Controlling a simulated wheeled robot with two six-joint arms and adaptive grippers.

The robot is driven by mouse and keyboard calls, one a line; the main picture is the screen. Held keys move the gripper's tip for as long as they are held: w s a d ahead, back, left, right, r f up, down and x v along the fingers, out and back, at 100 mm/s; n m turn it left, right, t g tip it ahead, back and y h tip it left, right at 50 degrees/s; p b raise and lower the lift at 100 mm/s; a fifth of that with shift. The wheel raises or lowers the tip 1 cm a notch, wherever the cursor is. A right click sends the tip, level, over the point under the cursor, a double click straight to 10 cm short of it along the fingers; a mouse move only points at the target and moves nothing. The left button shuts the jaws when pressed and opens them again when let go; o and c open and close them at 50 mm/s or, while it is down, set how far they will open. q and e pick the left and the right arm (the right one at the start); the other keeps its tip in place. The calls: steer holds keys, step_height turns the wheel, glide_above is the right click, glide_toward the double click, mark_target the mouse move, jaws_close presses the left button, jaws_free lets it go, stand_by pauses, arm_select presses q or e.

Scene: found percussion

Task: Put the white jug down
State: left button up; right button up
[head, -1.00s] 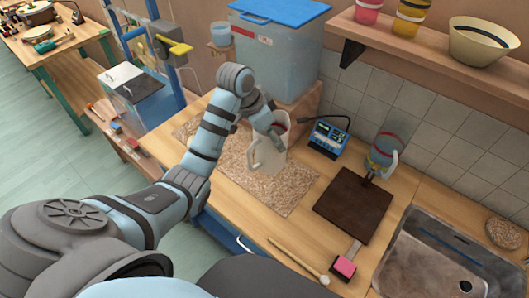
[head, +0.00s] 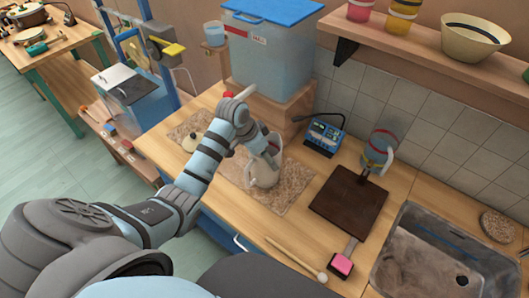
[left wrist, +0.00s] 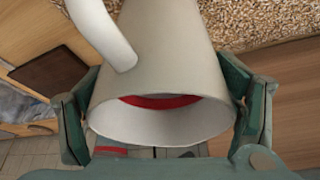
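The white jug (head: 262,174) stands upright, or nearly so, over the speckled brown mat (head: 292,199) on the worktop. I cannot tell whether its base touches the mat. My left gripper (head: 266,154) is at its upper part. In the left wrist view, the jug (left wrist: 165,60) has its open mouth towards the camera, with a red band inside and its handle at the upper left. The fingers of my left gripper (left wrist: 165,112) are on both sides of it, against the wall near the rim. The jug's base is out of that frame. My right gripper is not in view.
A dark brown board (head: 350,202), a blue device (head: 324,135) and a blue-grey cylinder with a red band (head: 378,149) are to the right. A pink-ended tool (head: 341,264) and a stick (head: 294,262) lie in front. A steel sink (head: 408,214) is far right. A pale lid-like thing (head: 190,142) is left.

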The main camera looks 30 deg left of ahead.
arm_select(q)
steer(key=shift+o, duration=1)
steer(key=v, duration=1.2)
steer(key=shift+r, duration=0.1)
